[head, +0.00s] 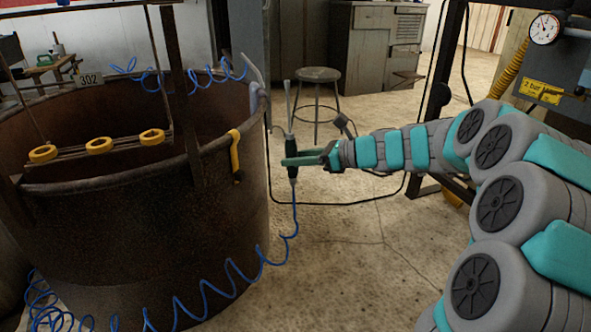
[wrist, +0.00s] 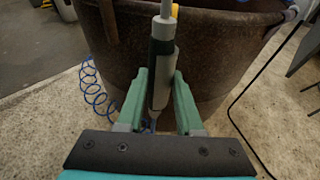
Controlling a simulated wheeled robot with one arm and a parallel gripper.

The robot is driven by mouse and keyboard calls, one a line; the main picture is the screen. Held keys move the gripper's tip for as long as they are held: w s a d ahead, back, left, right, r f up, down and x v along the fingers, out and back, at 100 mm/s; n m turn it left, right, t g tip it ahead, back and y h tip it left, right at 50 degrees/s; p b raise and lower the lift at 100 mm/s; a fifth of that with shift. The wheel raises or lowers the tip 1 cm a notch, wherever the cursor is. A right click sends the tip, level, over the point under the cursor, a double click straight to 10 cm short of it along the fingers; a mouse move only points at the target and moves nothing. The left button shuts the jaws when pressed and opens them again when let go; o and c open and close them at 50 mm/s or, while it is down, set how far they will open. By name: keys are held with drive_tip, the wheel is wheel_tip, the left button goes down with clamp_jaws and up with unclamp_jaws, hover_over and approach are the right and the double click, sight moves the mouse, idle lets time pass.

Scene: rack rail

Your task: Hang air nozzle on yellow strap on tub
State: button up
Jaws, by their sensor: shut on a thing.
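The air nozzle (head: 291,141) is a dark and grey tool with a thin pale tube pointing up and a blue coiled hose below. My gripper (head: 292,158) is shut on its body and holds it roughly upright, right of the tub (head: 235,215) and apart from it. The wrist view also shows the nozzle (wrist: 161,62) between the green fingers of my gripper (wrist: 162,80). The yellow strap (head: 235,153) hangs over the tub's rim, left of the nozzle. In the wrist view a bit of yellow shows behind the nozzle's top, mostly hidden.
A grey hook-like piece (head: 256,75) with blue hose sits on the tub's rim. Several yellow rings (head: 98,146) lie on a bar across the tub. A stool (head: 318,75) stands behind. Blue coils (head: 215,290) run along the tub's front. Floor to the right is open.

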drive_tip(key=shift+w+a+r, duration=0.1)
drive_tip(key=shift+a, duration=0.15)
drive_tip(key=w+a+b, duration=0.3)
drive_tip(key=w+a, duration=0.1)
drive_tip(key=a, duration=0.3)
drive_tip(key=shift+w, duration=0.3)
drive_tip(key=shift+w+a+r, duration=0.1)
drive_tip(key=shift+r, duration=0.05)
drive_tip(key=shift+w+a+p, duration=0.15)
drive_tip(key=shift+a+p, duration=0.15)
drive_tip(key=shift+p, duration=0.3)
drive_tip(key=shift+w+a, duration=0.1)
drive_tip(key=shift+w+a+p, duration=0.55)
drive_tip(key=shift+a+p, duration=0.15)
drive_tip(key=shift+a, duration=0.1)
drive_tip(key=shift+w+a+p, duration=0.5)
drive_tip(key=shift+a+p, duration=0.2)
drive_tip(key=shift+a, duration=0.05)
drive_tip(key=shift+f, duration=0.3)
